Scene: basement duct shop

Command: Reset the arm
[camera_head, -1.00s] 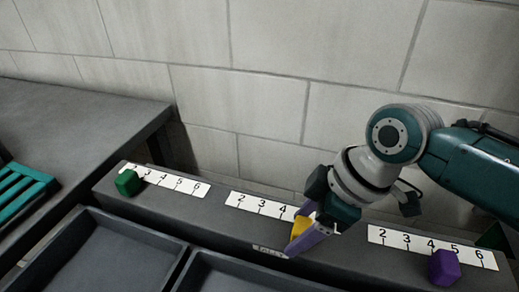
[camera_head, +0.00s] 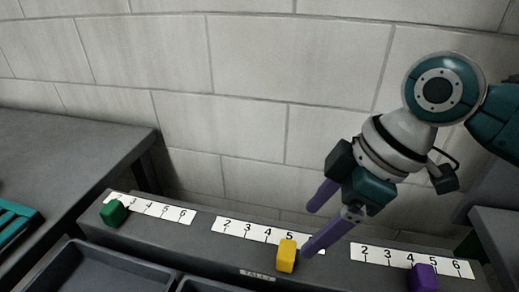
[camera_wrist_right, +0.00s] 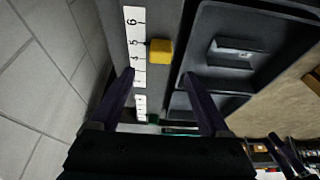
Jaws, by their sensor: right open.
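My right gripper (camera_head: 311,230) is open and empty, its two purple fingers pointing down to the left above the grey ledge (camera_head: 190,231). A yellow block (camera_head: 287,256) stands on the ledge in front of the middle number strip (camera_head: 256,231), around its 5. One fingertip shows just right of the block. In the right wrist view the yellow block (camera_wrist_right: 160,52) lies beyond the open fingers (camera_wrist_right: 158,74), apart from them. A green block (camera_head: 114,213) sits by the left strip, and a purple block (camera_head: 423,278) by the right strip, near its 5. My left gripper is out of view.
Dark trays (camera_head: 105,272) lie in front of the ledge. A dark bench (camera_head: 70,150) with a teal slatted item (camera_head: 15,222) is at the left. A grey block wall (camera_head: 230,90) rises behind the ledge. Open space lies above the ledge.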

